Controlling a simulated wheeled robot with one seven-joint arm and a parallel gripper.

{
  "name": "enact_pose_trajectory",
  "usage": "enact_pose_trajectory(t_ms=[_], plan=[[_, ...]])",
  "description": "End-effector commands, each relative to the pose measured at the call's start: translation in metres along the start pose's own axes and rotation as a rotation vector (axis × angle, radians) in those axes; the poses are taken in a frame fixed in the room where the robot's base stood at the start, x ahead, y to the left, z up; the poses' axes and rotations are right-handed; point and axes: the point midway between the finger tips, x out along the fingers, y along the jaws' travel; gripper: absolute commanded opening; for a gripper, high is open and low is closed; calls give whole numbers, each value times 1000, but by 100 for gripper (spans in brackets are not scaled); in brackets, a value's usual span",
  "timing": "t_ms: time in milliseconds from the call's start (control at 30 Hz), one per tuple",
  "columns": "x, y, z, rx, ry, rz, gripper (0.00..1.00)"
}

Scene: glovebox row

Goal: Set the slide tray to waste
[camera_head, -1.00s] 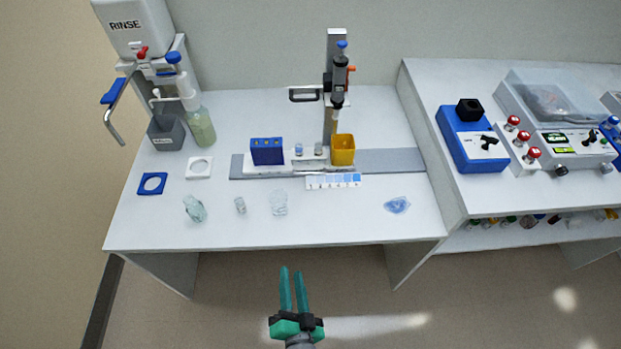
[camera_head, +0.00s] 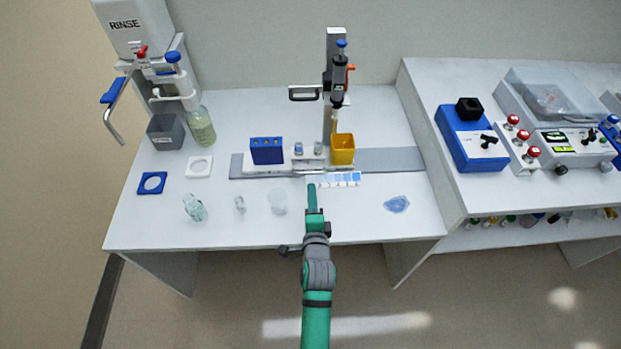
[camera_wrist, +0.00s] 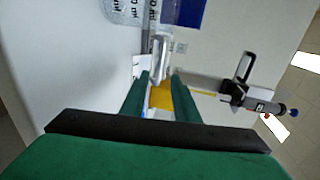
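The slide tray (camera_head: 290,168) is a white carrier on a grey rail (camera_head: 400,160) near the middle of the bench. It carries a blue block (camera_head: 266,151), small capped bottles (camera_head: 298,149) and a yellow bin (camera_head: 342,150) at its right end, below an upright pipette (camera_head: 339,75). My gripper (camera_head: 313,188) is over the bench in front of the tray. In the wrist view its two green fingers (camera_wrist: 160,85) are apart, with the yellow bin (camera_wrist: 160,98) visible between and beyond them. I cannot tell whether a fingertip touches the tray.
A marked blue-and-white strip (camera_head: 340,180) lies before the rail. Clear glassware (camera_head: 194,207) and a blue puddle-like patch (camera_head: 397,204) are near the front edge. A rinse station (camera_head: 140,40) stands left. Another bench with a blue device (camera_head: 470,138) is right.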

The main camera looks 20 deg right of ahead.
Motion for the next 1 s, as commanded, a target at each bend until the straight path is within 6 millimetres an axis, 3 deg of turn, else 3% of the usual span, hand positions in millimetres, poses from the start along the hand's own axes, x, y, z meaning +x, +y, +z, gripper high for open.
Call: enact_pose_trajectory(t_ms=[300, 500, 933, 1000], plan=[[55, -1, -1, -3, 1, -2, 28], [76, 0, -1, -2, 1, -1, 28], [83, 0, 0, -2, 1, 0, 28], [83, 0, 0, -2, 1, -1, 11]])
